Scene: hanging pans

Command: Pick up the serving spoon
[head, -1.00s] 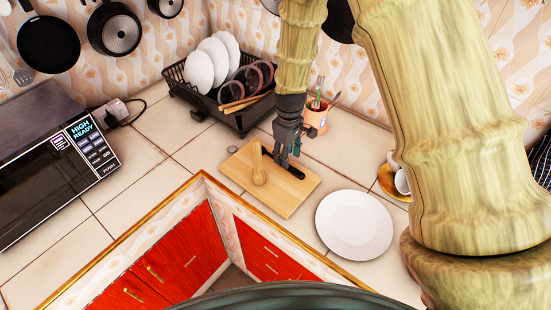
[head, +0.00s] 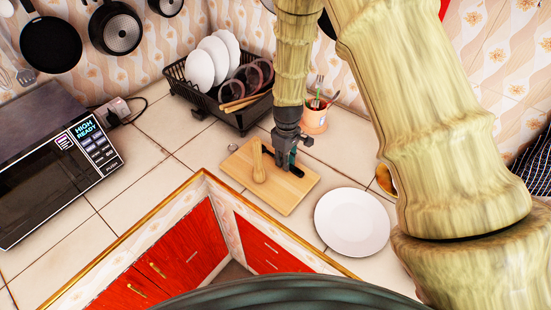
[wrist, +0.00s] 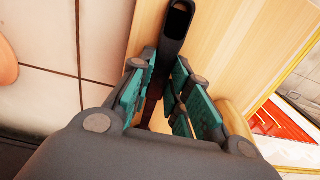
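The black utensil, which I take as the serving spoon (head: 298,171), lies on the wooden cutting board (head: 285,203). In the wrist view its black handle (wrist: 176,40), with a hole at the end, runs between my finger pads. A brown part shows lower down between them; the spoon's head is hidden. My gripper (head: 289,163) points down at the board, and in the wrist view its teal pads (wrist: 168,88) close in on both sides of the handle. The fingers look shut on it at board height.
A wooden pestle-like tool (head: 258,163) stands on the board close left of my gripper. A white plate (head: 352,222) lies to the right. A dish rack (head: 200,100) and a utensil cup (head: 314,120) stand behind. A microwave (head: 55,165) is at left. The counter's front edge is near.

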